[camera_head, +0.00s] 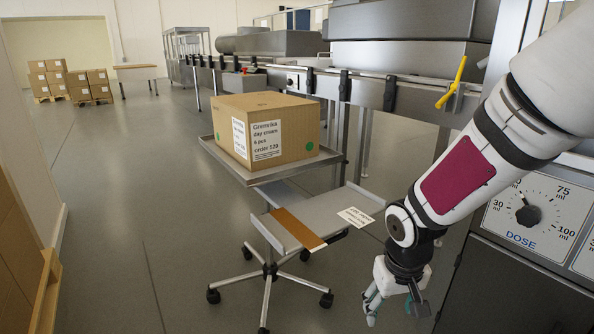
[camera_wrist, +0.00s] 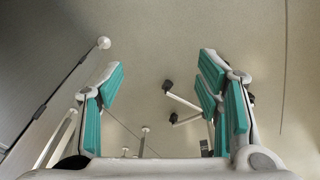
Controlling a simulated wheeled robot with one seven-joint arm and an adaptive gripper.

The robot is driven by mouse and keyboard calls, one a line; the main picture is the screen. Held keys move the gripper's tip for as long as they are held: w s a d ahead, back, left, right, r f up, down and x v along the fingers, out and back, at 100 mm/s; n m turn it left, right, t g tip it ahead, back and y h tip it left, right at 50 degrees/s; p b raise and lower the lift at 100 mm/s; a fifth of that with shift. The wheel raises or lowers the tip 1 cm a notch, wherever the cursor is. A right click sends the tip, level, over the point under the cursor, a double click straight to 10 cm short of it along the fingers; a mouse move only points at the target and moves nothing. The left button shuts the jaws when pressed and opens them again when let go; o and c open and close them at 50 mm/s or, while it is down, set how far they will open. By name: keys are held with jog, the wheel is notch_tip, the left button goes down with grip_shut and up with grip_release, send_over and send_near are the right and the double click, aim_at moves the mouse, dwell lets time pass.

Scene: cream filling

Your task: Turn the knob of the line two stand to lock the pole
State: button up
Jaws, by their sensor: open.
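A wheeled stand (camera_head: 269,268) with a small grey top (camera_head: 297,230) is in the middle of the head view, left of my gripper. Its top carries a brown strip and a white label too small to read. Its pole shows only partly below the top, and I cannot make out a locking knob. My gripper (camera_head: 394,306) hangs low at the right, apart from the stand, open and empty. In the wrist view, my gripper (camera_wrist: 163,75) has its teal-padded fingers spread wide, with the stand's casters (camera_wrist: 168,86) on the floor beyond, partly hidden by the right finger.
A carton labelled Grenvika day cream (camera_head: 295,140) sits on a grey tray (camera_head: 257,178) behind the stand. A panel with a DOSE dial (camera_head: 528,216) is at the right. A conveyor (camera_head: 365,90) runs behind. Stacked cartons (camera_head: 76,80) are far left. Floor left of the stand is clear.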

jog(key=s+d+r+m+g+h, duration=0.1)
jog(key=s+d+r+h, duration=0.15)
jog(key=s+r, duration=0.95)
jog(key=s+a+r+y, duration=0.1)
jog(key=s+r+y, duration=0.15)
jog(key=s, duration=0.55)
jog(key=s+a+r+y, duration=0.1)
jog(key=s+r, duration=0.2)
jog(key=s, duration=0.5)
notch_tip(320, 180, up, 39)
jog(key=t+p, duration=0.3)
jog(key=p, duration=3.5)
jog(key=shift+d+r, duration=0.2)
jog(key=shift+w, duration=0.1)
